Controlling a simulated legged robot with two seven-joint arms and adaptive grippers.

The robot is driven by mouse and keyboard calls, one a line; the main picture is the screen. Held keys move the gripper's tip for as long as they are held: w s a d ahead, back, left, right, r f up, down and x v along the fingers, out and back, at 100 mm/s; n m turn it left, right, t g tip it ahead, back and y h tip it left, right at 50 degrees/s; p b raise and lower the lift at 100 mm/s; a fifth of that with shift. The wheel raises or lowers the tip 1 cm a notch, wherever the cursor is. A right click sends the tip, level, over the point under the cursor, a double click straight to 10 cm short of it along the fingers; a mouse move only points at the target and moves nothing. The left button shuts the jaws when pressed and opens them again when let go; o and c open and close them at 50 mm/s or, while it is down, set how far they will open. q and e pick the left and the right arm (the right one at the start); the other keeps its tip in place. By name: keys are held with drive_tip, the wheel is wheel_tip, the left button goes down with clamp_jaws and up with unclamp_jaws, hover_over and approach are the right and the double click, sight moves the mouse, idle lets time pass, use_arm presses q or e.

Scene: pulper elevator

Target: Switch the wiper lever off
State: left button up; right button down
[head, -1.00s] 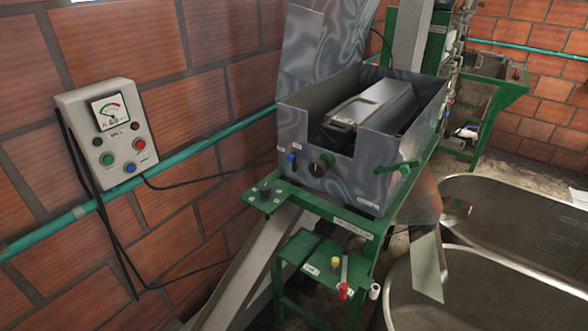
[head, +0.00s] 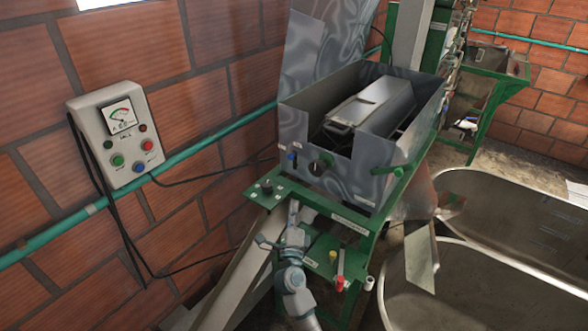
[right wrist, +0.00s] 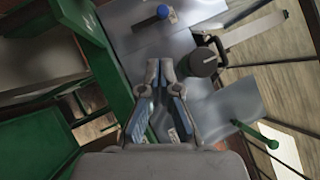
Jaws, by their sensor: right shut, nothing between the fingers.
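A small blue-tipped lever (head: 291,157) sits on the left of the grey machine's front face, and it shows at the top of the right wrist view (right wrist: 163,12). To its right is a round dark knob (head: 319,165), larger in the right wrist view (right wrist: 197,62). A green handle (head: 395,169) sticks out at the right corner. The labels are too small to read, so I cannot tell which one is the wiper lever. My right gripper (head: 293,207) is shut and empty, below and in front of the machine face, apart from the controls. It also shows in the right wrist view (right wrist: 160,66).
A green shelf with a black knob (head: 266,186) juts out below the machine. A lower green stand (head: 318,262) carries yellow-, red- and white-tipped levers. A control box (head: 120,135) hangs on the brick wall. Metal tubs (head: 470,285) stand at right.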

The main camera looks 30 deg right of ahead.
use_arm(q)
drive_tip(key=shift+s+a+f, duration=0.1)
drive_tip(key=shift+s, duration=0.55)
use_arm(e)
drive_tip(key=shift+d+r+m+g, duration=0.4)
drive_tip(key=shift+d+m+g, duration=0.3)
drive_tip(key=shift+m, duration=0.5)
approach(295, 156)
drive_tip(key=w+d, duration=0.2)
drive_tip(key=d, duration=0.1)
drive_tip(key=shift+w+d+r, duration=0.15)
drive_tip(key=shift+w+r, duration=0.1)
drive_tip(key=shift+w, duration=0.1)
drive_tip(key=shift+w+a+r, duration=0.2)
drive_tip(key=shift+w+r, duration=0.1)
drive_tip(key=shift+w, duration=0.35)
use_arm(q)
drive_tip(key=shift+r+p, duration=0.25)
drive_tip(key=shift+p, duration=0.05)
use_arm(e)
drive_tip(key=shift+r, duration=0.1)
